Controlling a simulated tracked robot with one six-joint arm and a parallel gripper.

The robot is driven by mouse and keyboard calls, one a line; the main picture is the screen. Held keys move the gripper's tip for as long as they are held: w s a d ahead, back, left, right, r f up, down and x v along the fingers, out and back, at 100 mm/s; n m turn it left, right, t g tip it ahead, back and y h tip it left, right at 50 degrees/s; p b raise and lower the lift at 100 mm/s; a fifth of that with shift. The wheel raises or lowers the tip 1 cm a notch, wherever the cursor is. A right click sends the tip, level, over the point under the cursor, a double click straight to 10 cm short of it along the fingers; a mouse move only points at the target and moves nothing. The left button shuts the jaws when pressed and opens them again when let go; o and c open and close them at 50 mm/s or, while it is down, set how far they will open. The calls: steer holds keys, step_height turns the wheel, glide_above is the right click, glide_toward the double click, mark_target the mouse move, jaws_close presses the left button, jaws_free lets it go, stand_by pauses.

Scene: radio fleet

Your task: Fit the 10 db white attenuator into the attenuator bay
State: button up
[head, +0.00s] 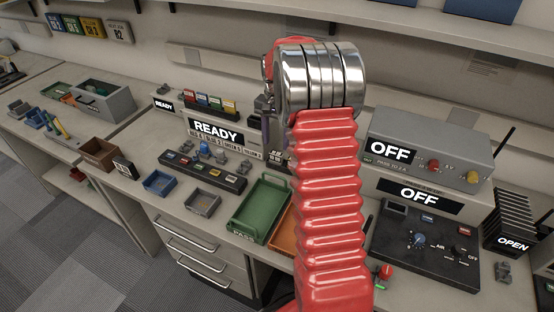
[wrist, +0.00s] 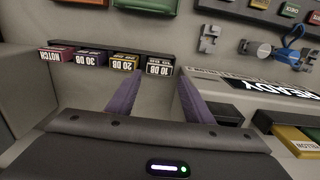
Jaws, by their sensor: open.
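The 10 dB white attenuator (wrist: 159,66) is a small block with a white label, upside down in the wrist view. It sits at the right end of a dark rack (wrist: 110,45), beside the yellow 20 dB block (wrist: 125,63). My gripper (wrist: 160,82) is open, its two purple fingers spread with the white block in line between their tips. I cannot tell whether the tips reach past its sides. In the head view my red arm hides most of the gripper and the rack. I cannot make out the attenuator bay in either view.
A 30 dB block (wrist: 90,58) and a notch block (wrist: 56,54) share the rack. The READY box (head: 215,131) stands left of my arm. A green tray (head: 262,208) lies in front, and grey OFF units (head: 430,150) stand at right.

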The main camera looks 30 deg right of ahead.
mark_target(276, 152)
step_height(276, 152, down, 5)
steer(key=shift+s+a, duration=0.1)
stand_by(0.7)
steer(key=c, duration=0.8)
steer(key=shift+r, duration=0.1)
steer(key=shift+c, duration=0.2)
step_height(276, 152, up, 10)
stand_by(0.9)
